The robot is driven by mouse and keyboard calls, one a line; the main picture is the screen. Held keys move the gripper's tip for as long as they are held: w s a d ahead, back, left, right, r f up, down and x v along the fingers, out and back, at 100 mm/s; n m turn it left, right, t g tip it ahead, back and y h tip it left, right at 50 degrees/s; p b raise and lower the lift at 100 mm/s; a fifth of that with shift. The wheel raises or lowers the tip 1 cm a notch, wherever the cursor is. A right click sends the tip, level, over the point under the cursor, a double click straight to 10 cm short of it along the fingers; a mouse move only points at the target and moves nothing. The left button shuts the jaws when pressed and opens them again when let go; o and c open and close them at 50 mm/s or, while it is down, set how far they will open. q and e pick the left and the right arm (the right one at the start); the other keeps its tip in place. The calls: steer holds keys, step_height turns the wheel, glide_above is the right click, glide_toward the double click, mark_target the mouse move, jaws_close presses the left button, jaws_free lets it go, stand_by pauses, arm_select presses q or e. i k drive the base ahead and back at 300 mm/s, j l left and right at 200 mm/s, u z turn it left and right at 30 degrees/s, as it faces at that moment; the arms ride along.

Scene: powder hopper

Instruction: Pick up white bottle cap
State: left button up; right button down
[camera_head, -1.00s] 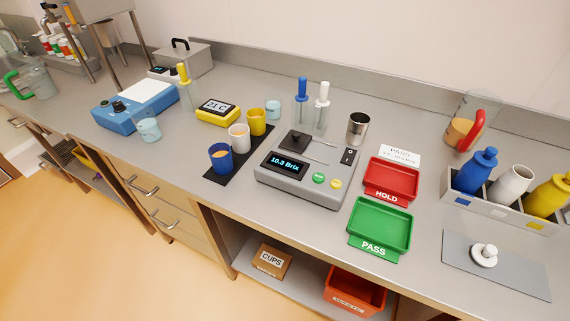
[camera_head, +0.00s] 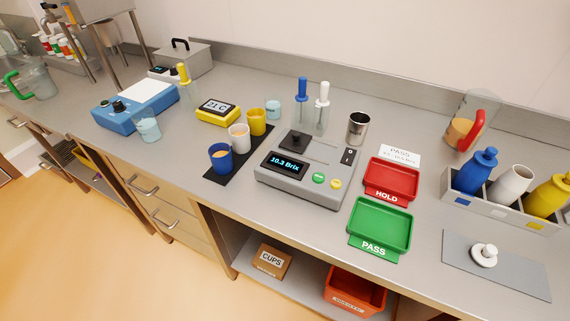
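The white bottle cap (camera_head: 484,255) sits on a grey mat (camera_head: 520,279) at the right front of the counter. It has a round base and a smaller knob on top. A white bottle (camera_head: 511,184) stands behind it in a grey rack (camera_head: 489,208), between a blue bottle (camera_head: 475,172) and a yellow bottle (camera_head: 546,197). The white bottle's top looks open, with a dark mouth. Neither of my grippers shows in the head view.
The green PASS tray (camera_head: 380,226) and red HOLD tray (camera_head: 391,180) lie left of the mat. The Brix meter (camera_head: 306,172) stands further left. A jug with a red handle (camera_head: 471,125) stands behind the rack. The counter's front edge runs close below the mat.

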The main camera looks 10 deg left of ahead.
mark_target(486, 255)
steer(key=z, duration=1.3)
